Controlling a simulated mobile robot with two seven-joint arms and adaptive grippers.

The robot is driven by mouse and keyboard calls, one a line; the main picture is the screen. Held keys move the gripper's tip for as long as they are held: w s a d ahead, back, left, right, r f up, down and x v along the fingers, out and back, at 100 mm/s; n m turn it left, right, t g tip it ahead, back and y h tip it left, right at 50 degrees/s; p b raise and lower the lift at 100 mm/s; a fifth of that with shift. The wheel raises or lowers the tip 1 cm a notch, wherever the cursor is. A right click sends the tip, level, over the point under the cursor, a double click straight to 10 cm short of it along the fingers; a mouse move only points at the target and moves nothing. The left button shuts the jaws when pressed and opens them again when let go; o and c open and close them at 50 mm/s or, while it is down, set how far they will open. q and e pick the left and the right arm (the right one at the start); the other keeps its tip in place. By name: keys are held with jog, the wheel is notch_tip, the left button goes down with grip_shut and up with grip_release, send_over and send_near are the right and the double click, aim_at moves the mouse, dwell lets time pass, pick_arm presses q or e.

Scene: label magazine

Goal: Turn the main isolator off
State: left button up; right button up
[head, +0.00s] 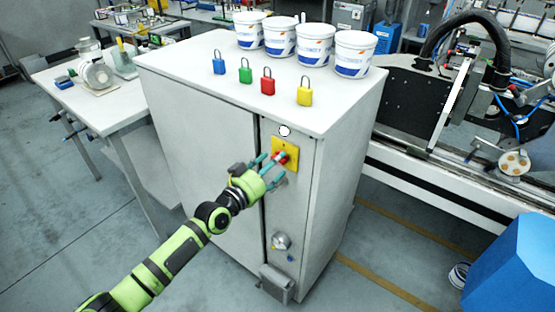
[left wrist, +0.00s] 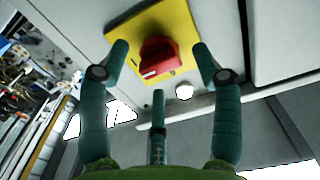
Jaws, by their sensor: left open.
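The main isolator is a red rotary handle (left wrist: 158,58) on a yellow plate (left wrist: 178,22), fixed to the side of the white cabinet. The yellow plate also shows in the head view (head: 292,148), with part of the red handle behind my fingers. My left gripper (head: 273,168) is open in front of the isolator. In the left wrist view its teal fingers (left wrist: 160,62) stand on both sides of the red handle, with gaps visible; I cannot tell whether any finger touches it. A white round lamp (head: 285,131) sits by the plate. My right gripper is not in view.
The white cabinet (head: 200,115) carries blue (head: 219,63), green (head: 245,71), red (head: 267,81) and yellow (head: 304,91) padlocks and several white buckets (head: 315,45). A round metal fitting (head: 281,241) and grey box (head: 276,283) are lower on the cabinet. A blue bin (head: 510,270) stands right.

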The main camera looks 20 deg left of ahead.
pick_arm(q)
jog(key=shift+x, duration=0.85)
jog(key=c, duration=1.2)
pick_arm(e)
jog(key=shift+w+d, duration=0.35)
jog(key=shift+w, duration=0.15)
pick_arm(q)
jog(key=shift+o, duration=0.2)
jog(key=shift+n, duration=0.3)
jog(key=n+b, duration=0.1)
jog(key=n, duration=0.7)
jog(key=shift+n+b, duration=0.3)
jog(key=shift+n, duration=0.1)
jog(key=n, duration=0.4)
jog(key=shift+n, duration=2.2)
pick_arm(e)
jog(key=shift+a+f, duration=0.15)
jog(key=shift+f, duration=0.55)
